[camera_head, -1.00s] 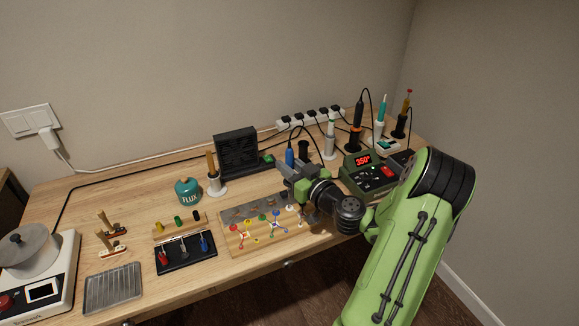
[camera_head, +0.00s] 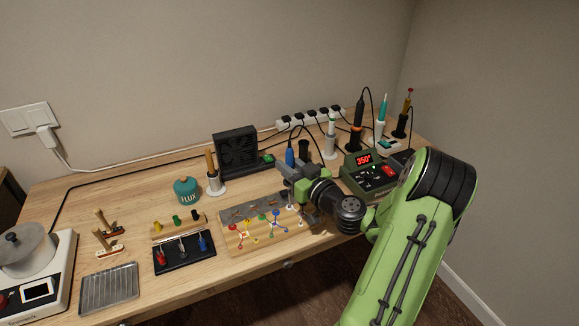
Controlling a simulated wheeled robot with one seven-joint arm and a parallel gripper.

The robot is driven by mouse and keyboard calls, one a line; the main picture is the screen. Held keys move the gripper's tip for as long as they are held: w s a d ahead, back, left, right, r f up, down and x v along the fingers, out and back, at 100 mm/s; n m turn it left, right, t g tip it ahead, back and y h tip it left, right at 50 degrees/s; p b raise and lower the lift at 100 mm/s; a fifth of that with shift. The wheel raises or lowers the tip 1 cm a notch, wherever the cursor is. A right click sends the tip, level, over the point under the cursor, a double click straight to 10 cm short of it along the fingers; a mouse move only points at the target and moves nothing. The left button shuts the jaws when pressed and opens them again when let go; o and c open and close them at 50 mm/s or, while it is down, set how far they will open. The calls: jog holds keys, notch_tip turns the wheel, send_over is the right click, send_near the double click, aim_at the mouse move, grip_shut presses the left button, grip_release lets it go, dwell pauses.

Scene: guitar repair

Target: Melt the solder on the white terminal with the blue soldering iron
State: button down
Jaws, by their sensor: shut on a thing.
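My gripper (camera_head: 287,172) is shut on the blue soldering iron (camera_head: 290,156), whose blue handle stands upright above the jaws. A cord runs from its top. The iron's tip is hidden behind the gripper and wrist. The wooden terminal board (camera_head: 262,244) lies just below and left of my gripper, with several coloured terminals joined by wires. A small white terminal (camera_head: 290,208) shows at its right end, close to my wrist and partly crowded by it. I cannot tell whether the tip touches it or whether its solder is molten.
A green station (camera_head: 362,177) reading 350 stands right of my wrist. A black fan (camera_head: 236,153) is behind left, with a flux jar (camera_head: 186,190) nearby. Other irons in holders (camera_head: 330,140) stand at the back right. A black stand (camera_head: 185,256) holds coloured clips at left.

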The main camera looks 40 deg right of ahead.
aim_at(290, 149)
jog(key=shift+f+b, duration=0.4)
jog(key=shift+f, duration=0.1)
dwell(4.4)
dwell(0.3)
jog(key=shift+r+p, duration=2)
jog(key=shift+r, duration=1.6)
jog(key=shift+d, duration=0.1)
jog(key=d+r+p, duration=0.2)
jog(key=d, duration=0.6)
jog(key=shift+a, duration=0.1)
